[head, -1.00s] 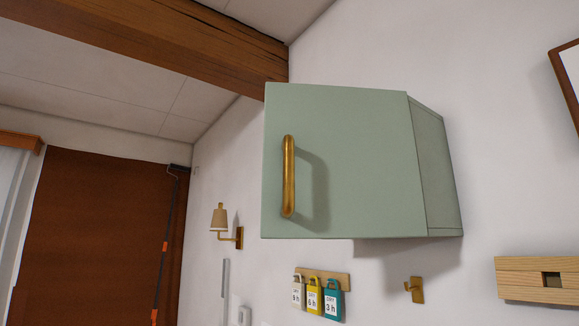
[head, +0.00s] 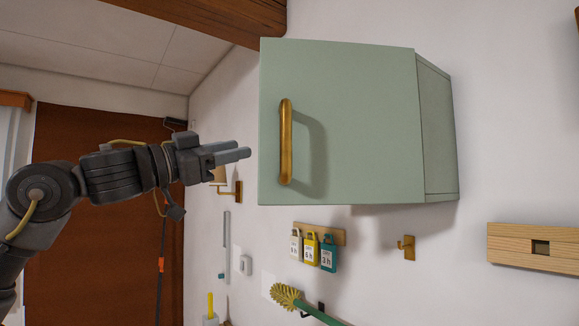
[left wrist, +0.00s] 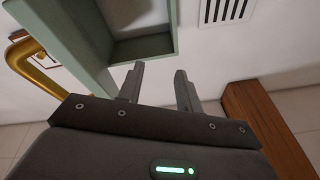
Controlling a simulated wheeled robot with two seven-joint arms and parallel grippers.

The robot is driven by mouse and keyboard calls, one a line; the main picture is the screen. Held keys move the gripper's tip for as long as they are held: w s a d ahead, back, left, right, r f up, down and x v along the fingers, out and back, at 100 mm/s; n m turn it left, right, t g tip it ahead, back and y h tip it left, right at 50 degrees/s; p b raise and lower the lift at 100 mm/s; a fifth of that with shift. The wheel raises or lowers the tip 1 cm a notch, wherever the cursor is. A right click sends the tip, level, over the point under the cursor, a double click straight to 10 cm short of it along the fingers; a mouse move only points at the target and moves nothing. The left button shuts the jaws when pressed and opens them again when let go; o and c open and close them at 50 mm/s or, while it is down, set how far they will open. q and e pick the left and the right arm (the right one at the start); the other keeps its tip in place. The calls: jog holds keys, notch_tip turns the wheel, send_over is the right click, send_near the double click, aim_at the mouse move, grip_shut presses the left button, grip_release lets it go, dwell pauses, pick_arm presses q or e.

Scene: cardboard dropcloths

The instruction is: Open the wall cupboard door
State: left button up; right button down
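The wall cupboard (head: 435,130) is a pale green box on the white wall. There the brass handle (left wrist: 22,62) is at the left, and the cupboard's green edge (left wrist: 75,35) is at the upper left. My right gripper is in neither view.
Below the cupboard are a rack of coloured tags (head: 328,253), a brass hook (head: 407,247) and a green brush (head: 290,297). A wall lamp (head: 238,190) is behind my left gripper. A wooden wall block (head: 530,246) is at the right. The space before the door is clear.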

pick_arm(q)
jog(key=s+d+r+m+g, duration=0.1)
jog(key=s+r, duration=0.4)
jog(key=s, duration=0.4)
jog(key=n+y+p, duration=0.1)
jog(key=n+y, duration=0.2)
jog(key=n, duration=0.3)
send_near(281, 135)
jog(key=p+x, duration=0.5)
jog(key=x, duration=0.4)
jog(key=shift+w+d, duration=0.15)
jog(key=shift+w+d+f+p, duration=0.2)
jog(key=shift+w+d+p, duration=0.35)
jog(key=shift+p, duration=0.05)
grip_shut()
